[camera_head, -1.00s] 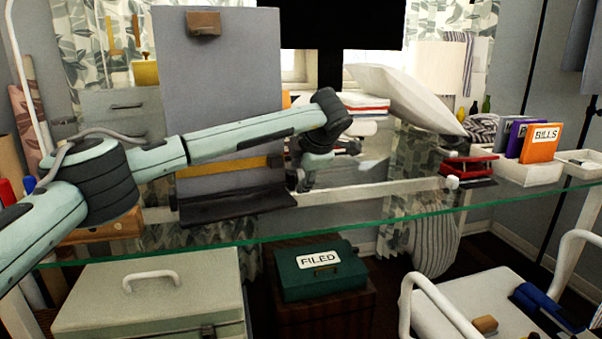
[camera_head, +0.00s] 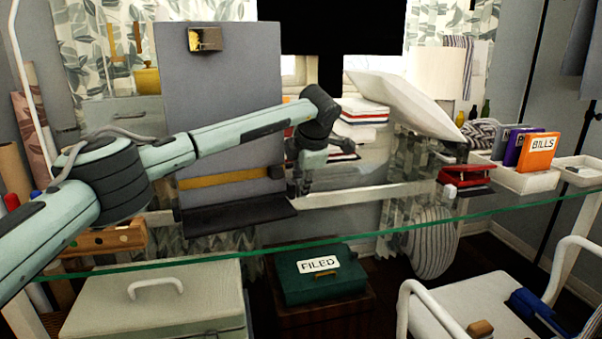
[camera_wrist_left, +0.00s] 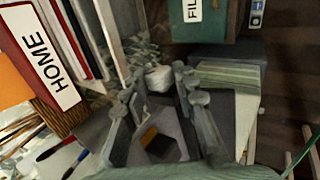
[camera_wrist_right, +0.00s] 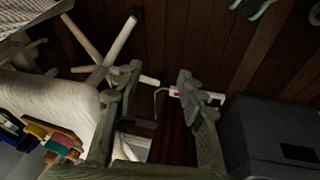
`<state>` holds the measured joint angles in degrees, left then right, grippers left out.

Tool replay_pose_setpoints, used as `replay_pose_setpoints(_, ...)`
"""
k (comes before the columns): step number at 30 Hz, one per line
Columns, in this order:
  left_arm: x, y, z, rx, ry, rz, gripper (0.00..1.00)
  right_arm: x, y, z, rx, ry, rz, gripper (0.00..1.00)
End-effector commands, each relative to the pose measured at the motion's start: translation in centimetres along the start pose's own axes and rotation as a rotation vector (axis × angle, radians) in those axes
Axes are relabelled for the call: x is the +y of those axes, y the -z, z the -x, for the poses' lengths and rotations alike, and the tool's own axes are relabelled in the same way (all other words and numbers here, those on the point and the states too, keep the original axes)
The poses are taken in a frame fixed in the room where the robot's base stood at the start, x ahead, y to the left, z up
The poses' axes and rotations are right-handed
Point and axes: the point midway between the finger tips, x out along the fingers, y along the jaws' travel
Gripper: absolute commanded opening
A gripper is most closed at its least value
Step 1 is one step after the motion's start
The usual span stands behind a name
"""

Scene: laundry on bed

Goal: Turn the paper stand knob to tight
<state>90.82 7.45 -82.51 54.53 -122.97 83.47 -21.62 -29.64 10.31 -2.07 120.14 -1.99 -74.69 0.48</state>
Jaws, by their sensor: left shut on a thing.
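The paper stand is a tall grey board (camera_head: 222,85) with a metal clip (camera_head: 205,39) at its top and a dark ledge (camera_head: 235,215) at its foot. It stands upright on the glass desk. My left gripper (camera_head: 299,187) is at the stand's lower right edge, pointing down. In the left wrist view, my left gripper (camera_wrist_left: 160,90) is closed around a small pale rounded knob (camera_wrist_left: 158,78). The knob's setting cannot be read, and my gripper hides it in the head view. My right gripper (camera_wrist_right: 157,76) is open and empty, low above the dark wooden floor.
A red stapler-like thing (camera_head: 465,178) and a white tray (camera_head: 525,182) of binders stand to the right on the glass desk (camera_head: 400,228). Below are a green FILED box (camera_head: 320,284) and a pale case (camera_head: 150,310). A white chair (camera_head: 480,310) stands front right.

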Motion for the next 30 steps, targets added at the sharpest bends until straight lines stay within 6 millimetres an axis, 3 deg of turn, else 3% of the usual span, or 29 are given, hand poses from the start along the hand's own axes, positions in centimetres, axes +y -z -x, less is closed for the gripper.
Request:
replay_pose_setpoints(6,0.6,0.0,0.4,-0.006,0.098,0.006,0.00,-1.0,-1.8,-4.5,-0.030,0.026,0.004,0.40)
replay_pose_setpoints(12,0.4,0.0,0.2,-0.013,0.154,0.010,0.00,-1.6,-3.6,-7.4,-0.044,0.037,0.008,0.40)
replay_pose_setpoints(24,0.4,0.0,0.1,-0.016,0.165,0.011,0.00,-1.7,-4.0,-8.2,-0.046,0.039,0.009,0.40)
replay_pose_setpoints(25,0.4,0.0,0.1,-0.016,0.164,0.011,0.32,-1.7,-4.0,-8.2,-0.046,0.039,0.009,0.40)
replay_pose_setpoints(30,0.3,0.0,0.1,-0.015,0.165,0.011,0.48,-1.7,-4.0,-8.1,-0.046,0.039,0.009,0.40)
